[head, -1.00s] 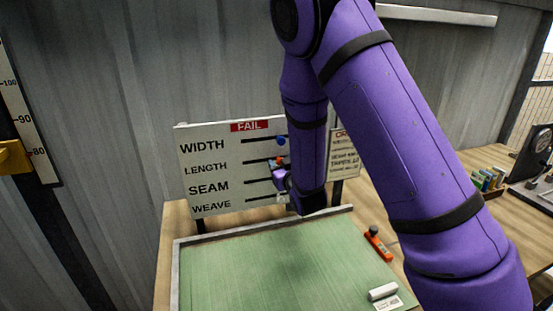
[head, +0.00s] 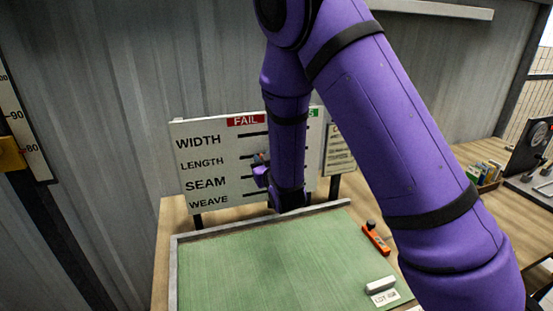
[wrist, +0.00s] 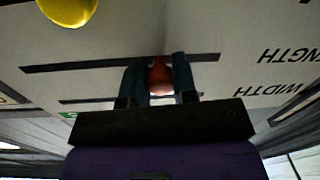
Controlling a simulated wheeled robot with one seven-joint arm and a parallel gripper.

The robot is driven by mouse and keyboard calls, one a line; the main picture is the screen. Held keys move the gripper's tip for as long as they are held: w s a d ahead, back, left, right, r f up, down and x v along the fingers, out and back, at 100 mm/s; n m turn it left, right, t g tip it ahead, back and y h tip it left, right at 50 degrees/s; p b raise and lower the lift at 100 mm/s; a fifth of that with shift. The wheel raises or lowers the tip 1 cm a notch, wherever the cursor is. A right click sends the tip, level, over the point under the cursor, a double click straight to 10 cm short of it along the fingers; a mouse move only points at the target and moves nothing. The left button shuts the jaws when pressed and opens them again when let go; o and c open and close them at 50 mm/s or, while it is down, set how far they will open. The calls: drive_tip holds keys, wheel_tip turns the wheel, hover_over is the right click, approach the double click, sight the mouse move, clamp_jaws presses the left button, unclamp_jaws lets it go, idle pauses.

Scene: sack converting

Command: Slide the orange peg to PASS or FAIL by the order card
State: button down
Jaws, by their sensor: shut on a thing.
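The white board (head: 205,203) has rows WIDTH, LENGTH, SEAM and WEAVE with dark slots. A red FAIL label (head: 246,120) is above their left part; a green label (head: 314,113), mostly hidden, is at the right. My gripper (wrist: 158,82) is shut on the orange peg (wrist: 160,76), in the LENGTH slot (wrist: 90,65), between its two ends. In the head view my gripper (head: 262,165) is at the board and mostly hides the peg. A yellow peg (wrist: 67,8) shows in the upside-down wrist view. The order card (head: 340,155) is partly hidden; its text is unreadable.
A green mat (head: 265,255) with a raised grey rim lies before the board. An orange tool (head: 376,238) and a white block (head: 380,285) with a lot tag lie at its right. A box of small coloured items (head: 486,174) stands farther right.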

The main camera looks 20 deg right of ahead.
sight(246, 158)
drive_tip(key=a, duration=0.4)
drive_tip(key=shift+a, duration=0.15)
drive_tip(key=c, duration=0.9)
unclamp_jaws()
drive_tip(key=shift+a, duration=0.1)
drive_tip(key=shift+s, duration=0.15)
